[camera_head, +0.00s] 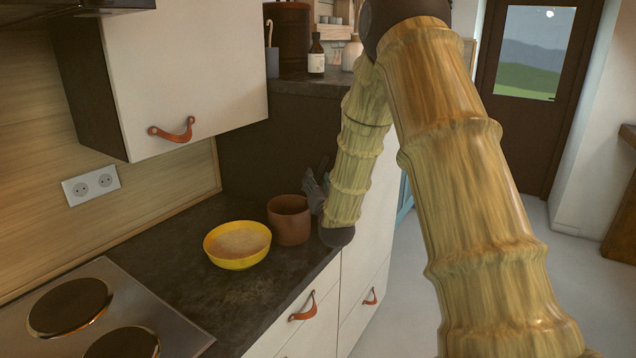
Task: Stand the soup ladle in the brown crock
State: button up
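The brown crock (289,222) stands upright on the dark worktop, just right of and behind a yellow bowl. Its inside is mostly out of view. My gripper (315,190) is a dark grey shape just right of the crock, partly hidden behind my arm. Whether it touches the crock, and whether its fingers are open or shut, I cannot tell. I cannot make out a soup ladle for certain on the worktop or at my gripper.
The yellow bowl (212,254) holds something beige. A hob (110,280) lies at the front left. A wall cabinet (185,70) hangs above. On the back counter stand a bottle (316,60) and a grey holder (272,64) with a hooked stick (269,33).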

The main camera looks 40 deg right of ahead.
jog(key=v, duration=1.2)
jog(key=shift+f, duration=0.1)
jog(key=shift+r+p, duration=0.8)
jog(key=shift+r, duration=0.7)
